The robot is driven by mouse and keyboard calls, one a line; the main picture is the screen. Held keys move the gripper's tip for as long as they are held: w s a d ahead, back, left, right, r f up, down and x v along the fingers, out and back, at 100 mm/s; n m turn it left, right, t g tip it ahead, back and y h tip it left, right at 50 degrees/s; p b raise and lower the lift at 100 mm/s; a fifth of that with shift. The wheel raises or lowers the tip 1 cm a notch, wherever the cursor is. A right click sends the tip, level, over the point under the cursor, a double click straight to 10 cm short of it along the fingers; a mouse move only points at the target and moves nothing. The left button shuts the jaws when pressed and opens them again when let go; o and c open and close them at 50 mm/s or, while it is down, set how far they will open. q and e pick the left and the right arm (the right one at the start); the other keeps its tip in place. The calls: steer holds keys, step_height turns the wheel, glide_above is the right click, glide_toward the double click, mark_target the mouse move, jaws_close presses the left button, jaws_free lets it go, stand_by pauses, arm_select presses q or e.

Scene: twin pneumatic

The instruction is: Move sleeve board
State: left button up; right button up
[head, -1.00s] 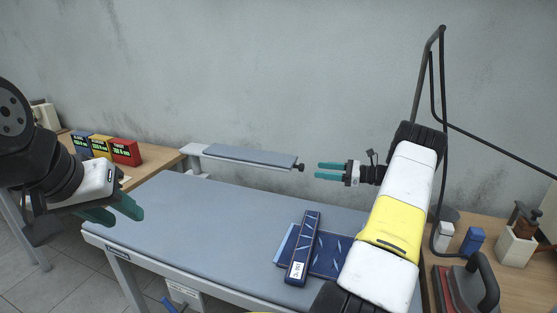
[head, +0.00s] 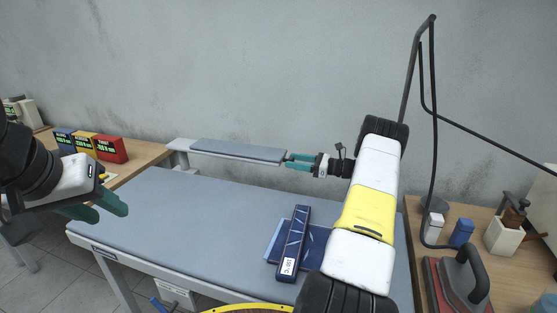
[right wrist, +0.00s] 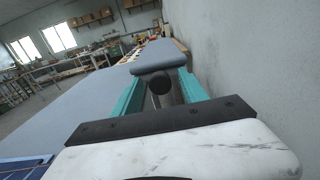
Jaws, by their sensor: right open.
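The sleeve board (head: 240,150), a narrow grey padded board on a pale arm, juts out over the back of the large ironing table. My right gripper (head: 289,161) is at the board's right end, with its teal fingers open. In the right wrist view the board (right wrist: 160,57) points away from me. The dark round knob (right wrist: 160,82) at its end sits between the two open fingers (right wrist: 158,90); I cannot tell whether they touch it. My left gripper (head: 108,207) is at the left edge, above the table's left side, its fingers apart and empty.
The grey ironing table (head: 190,215) is mostly clear. A dark blue tie or folded cloth (head: 318,240) and a long blue box (head: 293,245) lie at its right front. An iron (head: 460,280) stands on the right side table. Coloured boxes (head: 110,148) stand at left.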

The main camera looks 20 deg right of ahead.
jaws_close()
stand_by(1.4)
